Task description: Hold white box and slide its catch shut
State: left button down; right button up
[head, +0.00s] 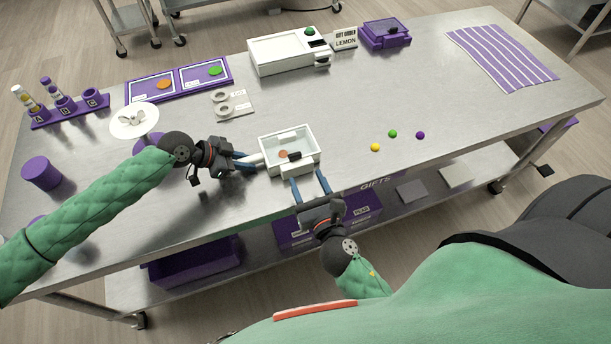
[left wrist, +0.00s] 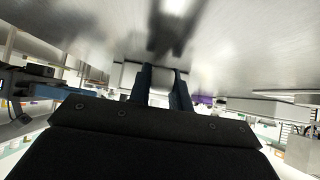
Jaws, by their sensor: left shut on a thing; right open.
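The white box (head: 292,168) stands at the front middle of the table, upright, its open top showing the inside. A small dark piece (head: 294,156) shows at its front side, with a small orange-brown disc (head: 283,153) beside it; I cannot tell whether the dark piece is the catch. My left gripper (head: 252,160) is shut on the white box at its left side. In the left wrist view a white part lies between my left fingers (left wrist: 160,82). My right gripper (head: 311,186) is open and empty just in front of the box, its fingers pointing at the front wall.
Yellow, green and purple balls (head: 392,134) lie to the right. A white machine (head: 289,54) and a purple device (head: 385,34) stand behind. A purple two-panel tray (head: 181,95), tape rings (head: 222,97) and a white disc (head: 134,121) are left and back. The right tabletop is mostly clear.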

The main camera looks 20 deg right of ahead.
pick_arm(q)
jog(key=c, duration=1.2)
grip_release()
jog(key=shift+a, duration=0.1)
jog(key=v, duration=1.1)
jog(key=shift+a+r, duration=0.3)
pick_arm(e)
jog(key=shift+s, duration=0.1)
